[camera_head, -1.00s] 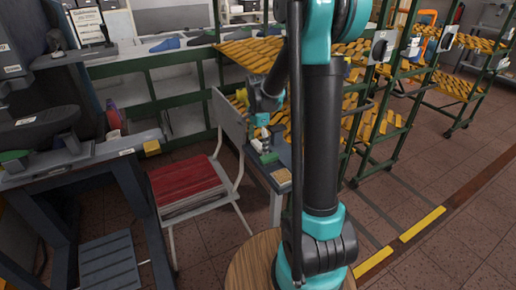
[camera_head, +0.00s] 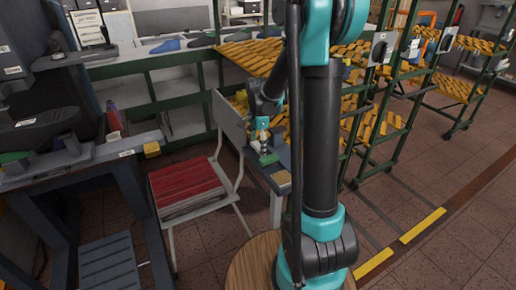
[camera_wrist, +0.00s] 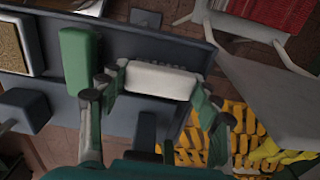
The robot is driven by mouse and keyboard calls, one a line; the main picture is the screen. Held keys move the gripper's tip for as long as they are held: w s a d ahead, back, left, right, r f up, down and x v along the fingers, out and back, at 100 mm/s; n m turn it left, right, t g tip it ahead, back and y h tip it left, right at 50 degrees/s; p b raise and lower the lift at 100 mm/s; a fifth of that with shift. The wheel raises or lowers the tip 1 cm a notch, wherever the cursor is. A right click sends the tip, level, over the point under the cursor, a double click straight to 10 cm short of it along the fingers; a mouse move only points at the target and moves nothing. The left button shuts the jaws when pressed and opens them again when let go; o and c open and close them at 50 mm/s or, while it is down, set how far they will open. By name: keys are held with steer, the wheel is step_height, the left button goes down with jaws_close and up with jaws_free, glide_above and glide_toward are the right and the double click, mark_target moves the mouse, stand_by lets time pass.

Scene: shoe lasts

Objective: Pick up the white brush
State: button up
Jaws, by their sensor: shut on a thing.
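The white brush (camera_wrist: 160,80) is between the fingers of my gripper (camera_wrist: 155,88) in the wrist view. The fingers are shut on it near its two ends, and it lies crosswise over the dark grey tabletop. Whether it touches the tabletop is hard to tell. In the head view my gripper (camera_head: 262,136) is small at the small table beside the chair, and the brush cannot be made out clearly there.
A green block (camera_wrist: 78,62) is left of the brush on the grey table (camera_wrist: 120,38). A tan-topped pad (camera_wrist: 12,48) and a dark block (camera_wrist: 27,108) are farther left. Racks of yellow lasts (camera_head: 385,122) are to the right.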

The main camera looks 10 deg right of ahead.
mark_target(258, 145)
steer(key=shift+r, duration=0.1)
step_height(258, 145, up, 20)
stand_by(0.5)
